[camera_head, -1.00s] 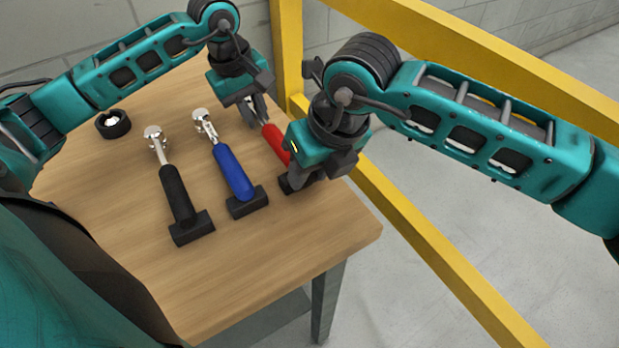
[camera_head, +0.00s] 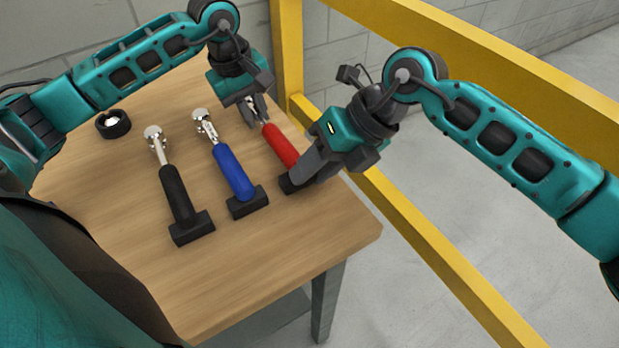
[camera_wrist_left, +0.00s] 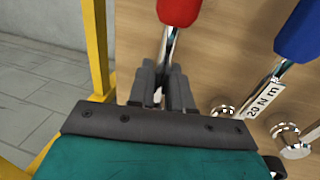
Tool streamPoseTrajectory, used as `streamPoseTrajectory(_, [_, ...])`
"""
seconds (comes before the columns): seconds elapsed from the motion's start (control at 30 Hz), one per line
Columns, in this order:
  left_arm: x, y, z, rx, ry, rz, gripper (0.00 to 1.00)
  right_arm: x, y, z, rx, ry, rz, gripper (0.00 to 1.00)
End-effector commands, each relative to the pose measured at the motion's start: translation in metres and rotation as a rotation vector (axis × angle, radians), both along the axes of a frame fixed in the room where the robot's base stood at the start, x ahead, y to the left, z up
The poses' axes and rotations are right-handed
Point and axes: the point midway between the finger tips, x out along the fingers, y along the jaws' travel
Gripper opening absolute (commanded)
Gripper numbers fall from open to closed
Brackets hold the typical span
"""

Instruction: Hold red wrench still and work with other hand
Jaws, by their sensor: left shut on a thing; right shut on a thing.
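The red wrench (camera_head: 280,146) lies at the right side of the wooden table, with a red grip and a metal shaft. My left gripper (camera_head: 254,112) is shut on its metal shaft at the far end. The left wrist view shows the red grip (camera_wrist_left: 179,10) and the shaft running between the fingers (camera_wrist_left: 165,85); the wrench's head is hidden. My right gripper (camera_head: 300,178) is shut on the near end of the red wrench, by its dark end block. The fingers partly hide that end.
A blue wrench (camera_head: 235,172) and a black wrench (camera_head: 176,192) lie to the left, each with a black block at its near end. A small black ring-shaped part (camera_head: 113,124) sits at the back left. Yellow rails (camera_head: 420,240) run beyond the table (camera_head: 290,250), whose front is clear.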

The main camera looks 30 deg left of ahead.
Motion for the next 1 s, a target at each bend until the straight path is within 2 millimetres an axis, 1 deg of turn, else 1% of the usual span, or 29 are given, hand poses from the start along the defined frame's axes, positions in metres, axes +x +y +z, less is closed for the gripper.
streamPoseTrajectory(0.27, [-0.0003,0.0004,-0.0008,0.002,0.002,0.0,0.0,-0.0001,-0.0002,-0.0009,0.007,0.015,-0.001,0.09])
streamPoseTrajectory(0.5, [-0.0007,0.0004,-0.0012,0.003,0.003,-0.001,0.0,0.0025,-0.0013,-0.0051,0.092,0.188,-0.004,0.09])
streamPoseTrajectory(0.77, [-0.0013,-0.0002,-0.0023,0.002,0.006,-0.003,0.0,0.0002,-0.0012,-0.0077,0.103,0.214,0.003,0.09])
streamPoseTrajectory(0.8, [-0.0014,-0.0003,-0.0024,0.002,0.006,-0.003,0.0,0.0,-0.0012,-0.0079,0.102,0.214,0.004,0.36])
streamPoseTrajectory(0.9, [-0.0013,-0.0004,-0.0023,0.001,0.005,-0.003,0.0,-0.0002,-0.0011,-0.0079,0.102,0.214,0.004,0.45])
streamPoseTrajectory(1.0, [-0.001,-0.0005,-0.0021,0.0,0.004,-0.002,0.0,-0.0002,-0.0012,-0.0082,0.101,0.213,0.005,0.45])
